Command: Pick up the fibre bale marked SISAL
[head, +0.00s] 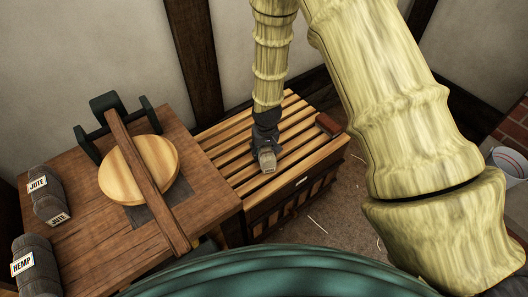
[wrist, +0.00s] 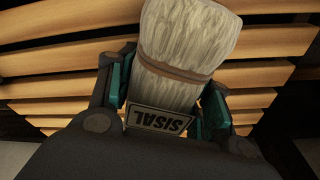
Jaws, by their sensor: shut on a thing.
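I cannot tell from these frames whether the bale touches the slats.
A wooden table (head: 95,240) stands at the left with a round wooden disc (head: 165,160) under a beam (head: 135,165). Bales marked JUTE (head: 45,195) and HEMP (head: 30,268) stand on it. A white bucket (head: 508,165) stands far right.

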